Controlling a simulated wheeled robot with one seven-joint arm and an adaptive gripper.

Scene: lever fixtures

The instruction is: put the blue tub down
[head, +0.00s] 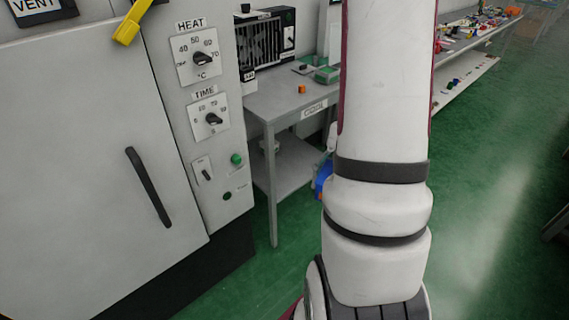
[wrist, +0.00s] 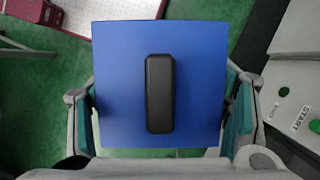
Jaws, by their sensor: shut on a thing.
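The blue tub (wrist: 200,90) fills the middle of the wrist view as a flat blue square with a black bar-shaped handle (wrist: 160,93) on it. My gripper (wrist: 168,112) has one finger at the left side of the tub and one at the right, shut on it. In the head view only a small blue piece of the tub (head: 323,178) shows past my arm; the arm hides the rest of it and the gripper. Green floor shows around the tub in the wrist view; what is under it is hidden.
A grey cabinet (head: 80,150) with dials, switch and a black door handle stands at left. A grey table (head: 270,100) labelled COOL, with a lower shelf (head: 290,170), stands beside it. An orange block (head: 302,89) and a green-topped box (head: 327,75) sit on the table. Its near top is clear.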

